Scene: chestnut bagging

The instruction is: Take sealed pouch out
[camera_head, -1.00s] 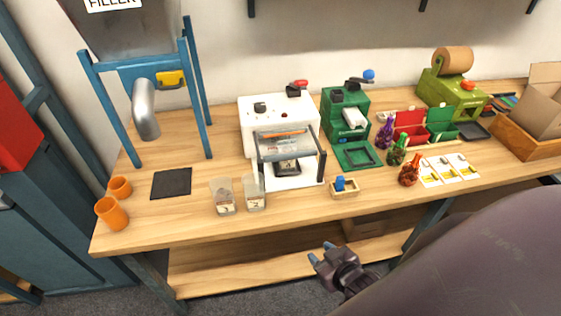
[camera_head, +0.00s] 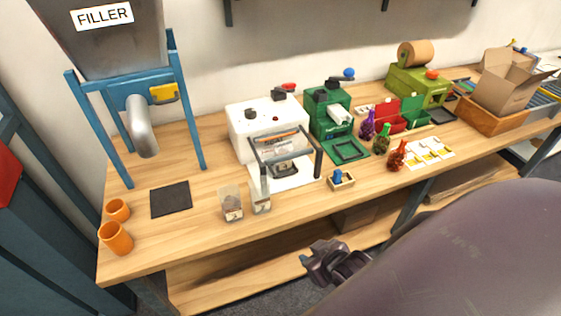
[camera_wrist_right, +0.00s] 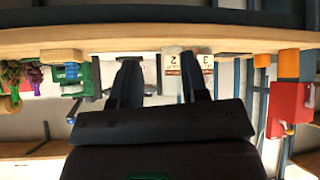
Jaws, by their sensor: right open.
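A clear pouch (camera_head: 283,167) with dark contents stands in the front frame of the white sealing machine (camera_head: 257,117). The machine's bars partly hide it, and I cannot tell whether its top is sealed. My right gripper (camera_head: 319,260) is open and empty, in front of the table's front edge and below the tabletop, well apart from the pouch. In the right wrist view, which is upside down, its two spread fingers (camera_wrist_right: 162,84) point toward the table edge and show nothing between them held. My left gripper is not in view.
Two clear labelled pouches (camera_head: 246,202) stand left of the machine near the front edge. A small wooden holder with a blue knob (camera_head: 341,180) stands to the right. A green press (camera_head: 331,115) adjoins the machine. A dark mat (camera_head: 170,199) and orange cups (camera_head: 116,237) are at left.

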